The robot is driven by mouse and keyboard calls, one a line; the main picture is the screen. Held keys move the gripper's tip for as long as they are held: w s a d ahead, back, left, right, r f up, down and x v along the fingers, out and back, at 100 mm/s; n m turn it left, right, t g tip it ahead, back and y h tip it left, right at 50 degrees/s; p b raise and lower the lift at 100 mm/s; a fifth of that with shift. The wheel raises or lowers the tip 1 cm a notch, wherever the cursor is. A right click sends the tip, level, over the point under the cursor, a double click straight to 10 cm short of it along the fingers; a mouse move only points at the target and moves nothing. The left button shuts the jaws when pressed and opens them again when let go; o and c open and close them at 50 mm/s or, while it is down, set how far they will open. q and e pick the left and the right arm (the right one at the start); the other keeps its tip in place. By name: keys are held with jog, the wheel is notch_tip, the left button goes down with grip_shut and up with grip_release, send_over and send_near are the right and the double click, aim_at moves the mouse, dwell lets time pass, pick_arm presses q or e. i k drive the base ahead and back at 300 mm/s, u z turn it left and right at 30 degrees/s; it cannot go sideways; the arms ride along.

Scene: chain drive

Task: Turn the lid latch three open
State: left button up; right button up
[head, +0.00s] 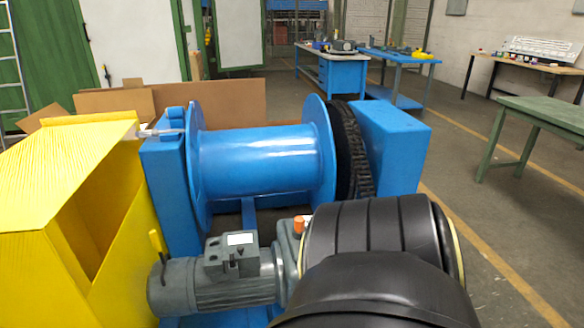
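A yellow sheet-metal housing (70,160) with an open front stands at the left, beside a blue winch frame. A small yellow upright tab (157,245) shows near the motor's left end; I cannot tell whether it is a lid latch. I cannot make out which part is latch three. A large black rounded body (380,255), probably part of my own arm, fills the lower right and hides what is behind it. Neither gripper's fingers show.
A blue winch drum (260,160) has a black chain (350,150) at its right, next to a blue block (398,148). A grey gearmotor (225,280) sits in front. A green table (540,112) stands at right. Floor between it and the winch is clear.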

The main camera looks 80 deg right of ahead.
aim_at(232, 264)
jog(key=z, duration=1.5)
jog(key=i, duration=0.1)
jog(key=z, duration=0.1)
